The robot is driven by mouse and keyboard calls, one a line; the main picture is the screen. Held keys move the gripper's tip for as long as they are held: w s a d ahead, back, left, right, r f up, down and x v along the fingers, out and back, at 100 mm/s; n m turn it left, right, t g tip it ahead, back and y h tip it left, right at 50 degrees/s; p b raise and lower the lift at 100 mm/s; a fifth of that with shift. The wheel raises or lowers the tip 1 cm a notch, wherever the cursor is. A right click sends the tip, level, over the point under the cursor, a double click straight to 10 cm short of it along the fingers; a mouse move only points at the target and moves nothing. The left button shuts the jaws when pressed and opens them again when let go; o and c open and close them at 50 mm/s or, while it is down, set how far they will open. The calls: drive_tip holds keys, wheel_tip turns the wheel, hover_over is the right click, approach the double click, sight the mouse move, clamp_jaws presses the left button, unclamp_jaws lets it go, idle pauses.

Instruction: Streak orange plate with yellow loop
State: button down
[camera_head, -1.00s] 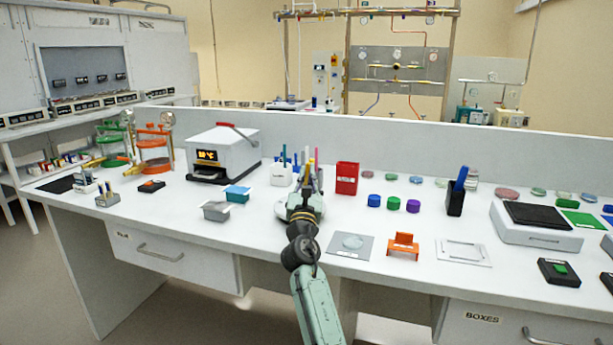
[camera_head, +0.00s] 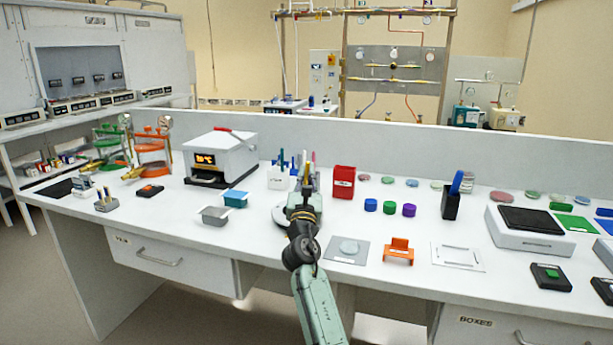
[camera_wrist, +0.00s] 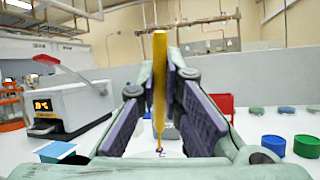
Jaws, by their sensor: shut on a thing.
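The yellow loop (camera_wrist: 160,80) stands upright between the finger pads of my gripper (camera_wrist: 163,75) in the wrist view. The pads are closed on its handle, and its thin lower end points down toward the bench. In the head view my gripper (camera_head: 308,180) is at the bench's middle, just right of the white tool holder (camera_head: 278,178). I cannot pick out an orange plate with certainty. Small round dishes (camera_head: 388,180) in pink and green tones lie along the back of the bench. A pale dish (camera_head: 349,247) sits on a grey mat (camera_head: 335,257).
A red box (camera_head: 344,182) stands close right of my gripper. Blue, green and purple caps (camera_head: 389,207), an orange stand (camera_head: 398,251), and a black holder (camera_head: 450,205) are farther right. The white heating unit (camera_head: 222,155) and grey and blue trays (camera_head: 215,215) are left.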

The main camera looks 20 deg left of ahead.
sight(307, 164)
drive_tip(key=shift+r, duration=1.95)
drive_tip(key=shift+f, duration=0.1)
